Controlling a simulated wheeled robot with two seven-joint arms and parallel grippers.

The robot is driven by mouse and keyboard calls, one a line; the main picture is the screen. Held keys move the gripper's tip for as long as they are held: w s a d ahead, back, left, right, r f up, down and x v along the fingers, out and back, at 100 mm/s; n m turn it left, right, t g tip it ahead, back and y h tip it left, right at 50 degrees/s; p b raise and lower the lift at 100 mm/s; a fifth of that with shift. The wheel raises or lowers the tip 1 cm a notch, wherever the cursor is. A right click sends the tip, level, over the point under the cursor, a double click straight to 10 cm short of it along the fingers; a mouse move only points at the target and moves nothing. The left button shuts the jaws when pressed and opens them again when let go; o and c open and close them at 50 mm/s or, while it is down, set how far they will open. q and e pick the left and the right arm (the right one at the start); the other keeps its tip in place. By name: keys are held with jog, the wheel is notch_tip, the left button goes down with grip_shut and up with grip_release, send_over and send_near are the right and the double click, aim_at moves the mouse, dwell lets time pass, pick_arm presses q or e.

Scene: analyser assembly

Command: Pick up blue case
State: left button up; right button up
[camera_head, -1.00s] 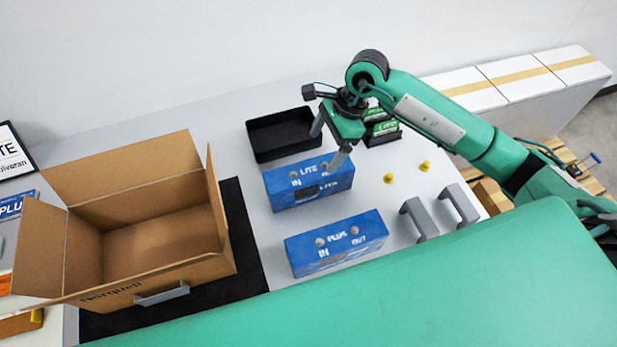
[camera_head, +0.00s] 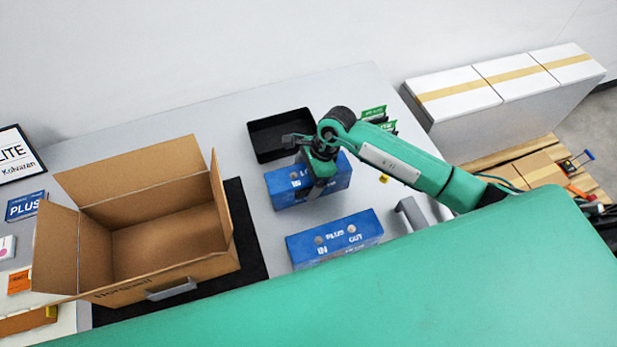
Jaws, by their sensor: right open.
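Two blue cases stand on the grey table. The case marked LITE (camera_head: 283,191) is in the middle, partly hidden by my right gripper. My right gripper (camera_head: 318,187) is over the LITE case, open. I cannot tell whether its fingers touch the case. My left gripper is not in view.
An open cardboard box (camera_head: 170,232) stands on a black mat (camera_head: 246,232) to the left. A black tray (camera_head: 262,143) lies behind the LITE case. Green cards (camera_head: 374,112), a grey handle (camera_head: 411,213) and a yellow part (camera_head: 384,179) are to the right.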

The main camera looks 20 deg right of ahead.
jog(key=shift+c, duration=0.5)
jog(key=shift+w, duration=0.1)
jog(key=c, duration=1.6)
jog(key=shift+r, duration=0.1)
jog(key=shift+r+b, duration=2.45)
jog(key=shift+r, duration=7.45)
